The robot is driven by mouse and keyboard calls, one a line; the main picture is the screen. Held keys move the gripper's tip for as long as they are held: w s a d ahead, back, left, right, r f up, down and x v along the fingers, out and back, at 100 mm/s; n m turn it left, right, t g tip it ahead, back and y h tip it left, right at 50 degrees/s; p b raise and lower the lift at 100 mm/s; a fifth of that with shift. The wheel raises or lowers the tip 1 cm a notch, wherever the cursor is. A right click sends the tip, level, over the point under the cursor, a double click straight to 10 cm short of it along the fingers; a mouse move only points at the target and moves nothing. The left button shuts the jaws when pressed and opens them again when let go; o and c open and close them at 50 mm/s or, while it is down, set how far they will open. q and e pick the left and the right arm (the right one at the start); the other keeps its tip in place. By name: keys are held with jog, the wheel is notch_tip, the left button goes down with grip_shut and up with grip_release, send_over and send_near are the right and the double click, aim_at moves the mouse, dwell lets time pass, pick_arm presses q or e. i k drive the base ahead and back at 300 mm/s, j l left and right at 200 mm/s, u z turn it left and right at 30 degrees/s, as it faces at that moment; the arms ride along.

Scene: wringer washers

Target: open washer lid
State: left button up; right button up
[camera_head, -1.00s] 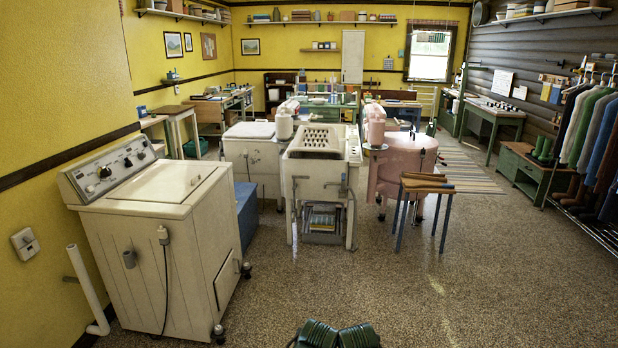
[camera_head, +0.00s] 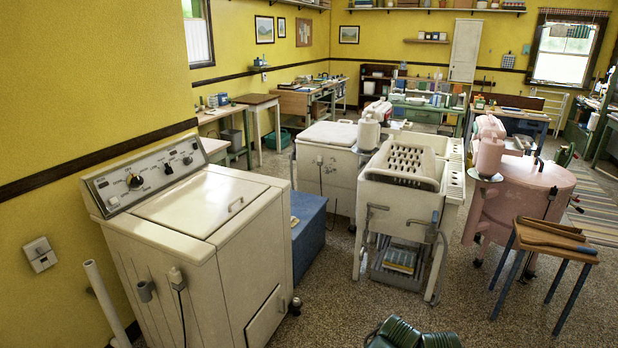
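A cream washer (camera_head: 200,265) with a knobbed control panel (camera_head: 145,172) at its back stands against the yellow wall at the left. Its top lid (camera_head: 195,205) lies flat and closed, with a small handle (camera_head: 236,205) at its right side. Three other machines stand further back: a white one with a flat top (camera_head: 325,172), a cream one with a ribbed board (camera_head: 405,195), and a pink round one (camera_head: 515,200). Neither gripper is in view.
A blue box (camera_head: 308,232) sits behind the cream washer. A small wooden table (camera_head: 550,245) with blue legs stands at the right. A green ribbed object (camera_head: 412,334) shows at the bottom edge. Speckled floor (camera_head: 345,290) is open between the washer and the middle machine.

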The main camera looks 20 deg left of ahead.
aim_at(200, 206)
jog(key=i+u, duration=0.25)
jog(key=i, duration=0.2)
jog(key=i+l+u, duration=0.25)
jog(key=i, duration=0.2)
jog(key=i+u, duration=0.2)
jog(key=i, duration=0.2)
jog(key=i+l+u, duration=0.1)
jog(key=i+u, duration=0.25)
jog(key=u, duration=0.15)
jog(key=i+l+u, duration=0.25)
jog(key=u, duration=0.2)
jog(key=i+l+u, duration=0.3)
jog(key=u, duration=0.2)
